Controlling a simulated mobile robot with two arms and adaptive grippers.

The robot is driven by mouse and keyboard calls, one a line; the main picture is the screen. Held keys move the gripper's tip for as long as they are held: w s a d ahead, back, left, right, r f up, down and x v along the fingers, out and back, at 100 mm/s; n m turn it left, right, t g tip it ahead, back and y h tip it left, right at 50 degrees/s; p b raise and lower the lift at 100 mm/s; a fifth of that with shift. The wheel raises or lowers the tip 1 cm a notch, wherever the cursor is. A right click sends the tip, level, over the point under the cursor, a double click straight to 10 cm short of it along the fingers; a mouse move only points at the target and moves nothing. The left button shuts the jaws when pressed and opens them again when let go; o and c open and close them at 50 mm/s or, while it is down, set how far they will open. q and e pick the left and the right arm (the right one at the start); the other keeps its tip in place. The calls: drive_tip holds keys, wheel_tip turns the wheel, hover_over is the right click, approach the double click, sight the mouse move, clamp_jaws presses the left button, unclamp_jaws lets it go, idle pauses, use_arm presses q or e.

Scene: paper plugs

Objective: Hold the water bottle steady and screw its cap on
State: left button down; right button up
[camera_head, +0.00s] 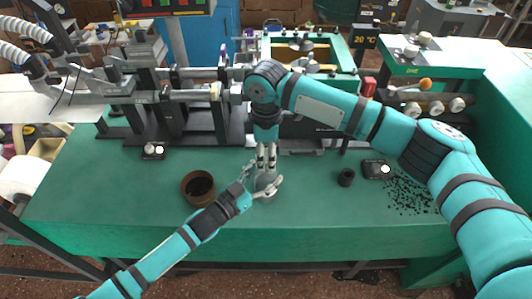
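The water bottle (265,184) is a small grey cylinder standing upright near the middle of the green bench. My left gripper (264,177) reaches in from the lower left, with one finger on the near side of the bottle and the other on its far left side; it looks closed around it. My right gripper (266,163) points straight down over the bottle's top, its two fingers close together. I cannot make out a separate cap; the fingertips hide the bottle's mouth, so I cannot tell whether they grip anything.
A brown round bowl with dark contents (198,188) stands left of the bottle. A small black cup (346,177), a black box (376,169) and scattered black bits (408,195) lie to the right. Machinery (180,95) lines the back. The front strip of the bench (110,205) is clear.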

drive_tip(key=o, duration=0.5)
drive_tip(key=shift+c, duration=0.2)
wheel_tip(320, 180, up, 12)
use_arm(q)
drive_tip(key=shift+c, duration=1.6)
unclamp_jaws()
drive_tip(key=shift+s+a, duration=0.1)
drive_tip(key=v, duration=1.1)
drive_tip(key=shift+s+a, duration=0.25)
